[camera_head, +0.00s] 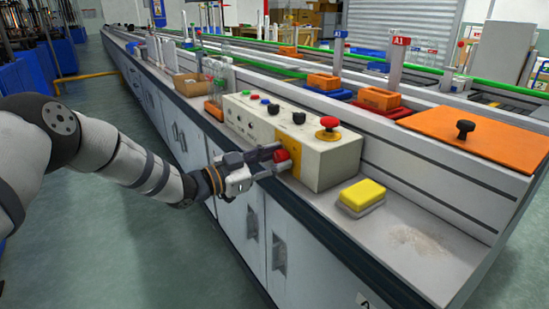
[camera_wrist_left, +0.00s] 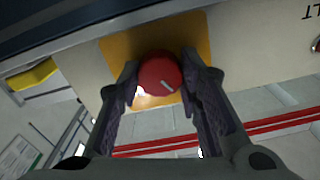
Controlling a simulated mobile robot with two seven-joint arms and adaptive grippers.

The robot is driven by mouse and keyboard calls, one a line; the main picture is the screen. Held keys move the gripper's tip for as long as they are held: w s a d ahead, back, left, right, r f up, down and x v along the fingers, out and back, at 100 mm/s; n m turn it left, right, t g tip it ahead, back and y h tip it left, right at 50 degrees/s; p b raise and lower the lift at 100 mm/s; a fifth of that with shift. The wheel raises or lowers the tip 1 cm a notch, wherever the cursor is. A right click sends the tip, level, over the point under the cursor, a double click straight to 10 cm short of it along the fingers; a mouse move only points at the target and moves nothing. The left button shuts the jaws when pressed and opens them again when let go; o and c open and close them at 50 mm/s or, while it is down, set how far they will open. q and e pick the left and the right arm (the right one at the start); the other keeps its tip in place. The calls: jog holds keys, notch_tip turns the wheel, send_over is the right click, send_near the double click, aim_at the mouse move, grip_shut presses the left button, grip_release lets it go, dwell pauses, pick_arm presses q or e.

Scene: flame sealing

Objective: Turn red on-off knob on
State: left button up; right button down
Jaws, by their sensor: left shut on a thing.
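The red on-off knob (camera_head: 281,157) is on a yellow plate (camera_head: 291,143) on the front face of a cream control box (camera_head: 330,162). My left gripper (camera_head: 275,160) reaches it from the left and is shut on the knob. My right gripper is in neither view.
A red mushroom button (camera_head: 327,124) stands on top of the box beside small black knobs (camera_head: 298,118). A yellow sponge (camera_head: 362,194) lies on the bench (camera_head: 400,270) to the right. An orange plate with a black knob (camera_head: 470,135) is further right. Glass tubes stand behind left.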

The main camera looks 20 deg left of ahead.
pick_arm(q)
jog(key=m+p, duration=0.1)
jog(key=m, duration=0.6)
jog(key=shift+r+p, duration=0.1)
jog(key=shift+p, duration=0.25)
jog(key=m+p, duration=0.1)
jog(key=m, duration=0.3)
jog(key=shift+m, duration=1.9)
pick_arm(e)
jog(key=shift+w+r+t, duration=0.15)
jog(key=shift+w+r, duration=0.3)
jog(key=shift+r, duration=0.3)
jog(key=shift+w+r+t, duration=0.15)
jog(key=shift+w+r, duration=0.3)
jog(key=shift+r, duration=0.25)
pick_arm(q)
jog(key=o, duration=1.2)
jog(key=shift+c, duration=0.2)
jog(key=v, duration=1.2)
